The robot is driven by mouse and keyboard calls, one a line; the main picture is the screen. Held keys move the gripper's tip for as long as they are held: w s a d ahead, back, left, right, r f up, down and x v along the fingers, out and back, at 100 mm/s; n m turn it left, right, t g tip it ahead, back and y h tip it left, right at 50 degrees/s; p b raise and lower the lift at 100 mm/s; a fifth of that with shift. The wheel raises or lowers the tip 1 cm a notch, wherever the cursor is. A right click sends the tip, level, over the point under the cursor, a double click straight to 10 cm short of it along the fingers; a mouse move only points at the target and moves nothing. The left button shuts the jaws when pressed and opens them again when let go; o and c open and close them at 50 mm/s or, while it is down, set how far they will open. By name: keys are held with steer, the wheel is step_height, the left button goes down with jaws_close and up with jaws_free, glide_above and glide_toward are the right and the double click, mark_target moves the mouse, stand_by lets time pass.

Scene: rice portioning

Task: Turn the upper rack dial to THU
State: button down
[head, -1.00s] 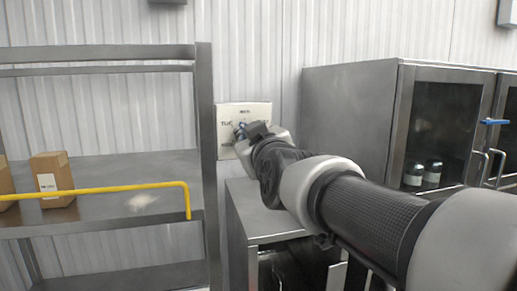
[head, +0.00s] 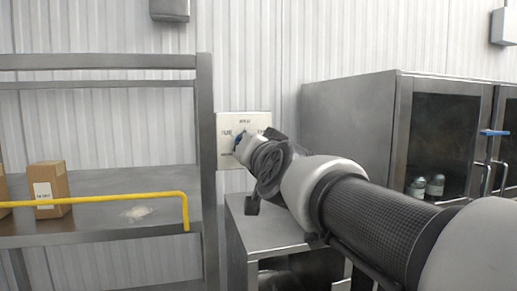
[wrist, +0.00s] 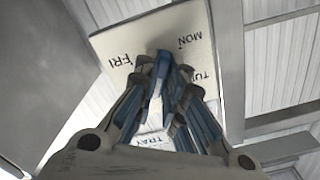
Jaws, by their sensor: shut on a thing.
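The dial plate (head: 257,122) is a pale square panel beside the rack post. It also shows tilted in the wrist view (wrist: 112,45), where FRI, MON and part of TUE can be read. The blue dial (head: 238,143) sits at the middle of the plate, mostly covered by my wrist in the head view. In the wrist view my gripper (wrist: 163,82) is shut on the dial, its fingers on either side. Which day the dial points to cannot be told, and the THU label is not readable.
A grey metal rack (head: 207,160) stands at left, with a yellow rail (head: 110,197) along its shelf front. A cardboard box (head: 48,188) and a pale spill (head: 138,213) lie on the shelf.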

steer(key=m, duration=0.5)
steer(key=shift+m, duration=0.3)
stand_by(0.4)
steer(key=c, duration=1.7)
jaws_free()
steer(key=v, duration=0.7)
steer(key=shift+s+d, duration=0.1)
steer(key=shift+s, duration=0.2)
